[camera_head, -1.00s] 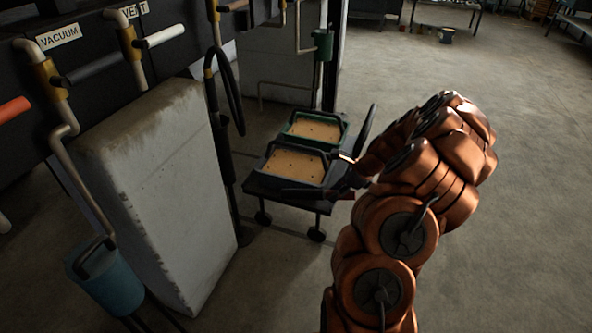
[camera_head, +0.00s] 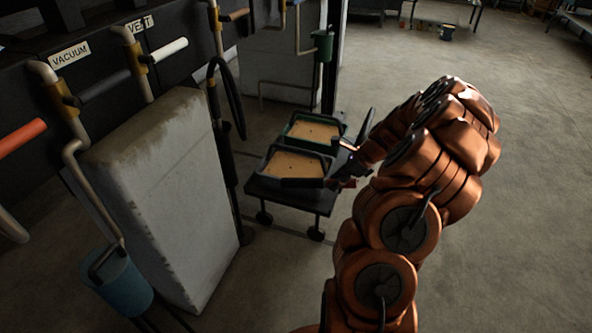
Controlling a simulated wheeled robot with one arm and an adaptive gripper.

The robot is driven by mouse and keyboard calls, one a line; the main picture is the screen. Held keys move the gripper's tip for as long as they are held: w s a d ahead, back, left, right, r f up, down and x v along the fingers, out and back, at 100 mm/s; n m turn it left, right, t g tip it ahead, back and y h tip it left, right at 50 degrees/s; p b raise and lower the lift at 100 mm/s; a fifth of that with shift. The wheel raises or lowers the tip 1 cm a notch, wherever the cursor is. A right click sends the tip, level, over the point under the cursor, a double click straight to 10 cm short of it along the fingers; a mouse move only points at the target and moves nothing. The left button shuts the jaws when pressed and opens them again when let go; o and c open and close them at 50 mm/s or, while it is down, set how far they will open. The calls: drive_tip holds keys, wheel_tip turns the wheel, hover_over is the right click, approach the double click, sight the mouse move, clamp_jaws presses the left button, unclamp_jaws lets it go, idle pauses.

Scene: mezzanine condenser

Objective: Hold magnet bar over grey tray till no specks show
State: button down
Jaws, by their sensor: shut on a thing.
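The grey tray (camera_head: 265,168) sits on the near part of a small dark cart, filled with tan material. One faint dark speck shows on its visible surface, towards the middle; the near strip is covered. My gripper (camera_head: 335,182) is at the tray's near right corner, small and dark in this view. It is shut on the magnet bar (camera_head: 303,183), a dark bar that reaches left across the tray's near edge. A reddish part shows at the gripper's right. I cannot tell the bar's height above the material.
A green tray (camera_head: 288,127) with similar tan material and a few specks stands just behind. The dark cart (camera_head: 290,199) has wheels. A pale block (camera_head: 160,190), pipes and a blue bucket (camera_head: 122,284) stand left.

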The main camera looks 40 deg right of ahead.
drive_tip(key=shift+r+p, duration=1.45)
drive_tip(key=shift+r, duration=0.95)
drive_tip(key=w+a+r+n+g+h+p, duration=0.1)
drive_tip(key=w+a+r+n+g+p, duration=0.1)
drive_tip(key=a+n, duration=0.7)
drive_tip(key=w+a+r+n+g+h+p, duration=0.2)
drive_tip(key=w+a+r+n+g+p, duration=0.1)
drive_tip(key=a+n, duration=0.6)
drive_tip(key=w+a+r+n+g+h+p, duration=0.1)
drive_tip(key=w+a+r+n+g+p, duration=0.2)
drive_tip(key=a+n, duration=0.6)
drive_tip(key=w+a+r+g, duration=0.2)
drive_tip(key=a+r+g, duration=0.1)
drive_tip(key=a, duration=0.3)
drive_tip(key=shift+r+n+g+h, duration=0.3)
drive_tip(key=shift+r+n, duration=0.05)
drive_tip(key=shift+n, duration=0.05)
drive_tip(key=shift+f, duration=0.1)
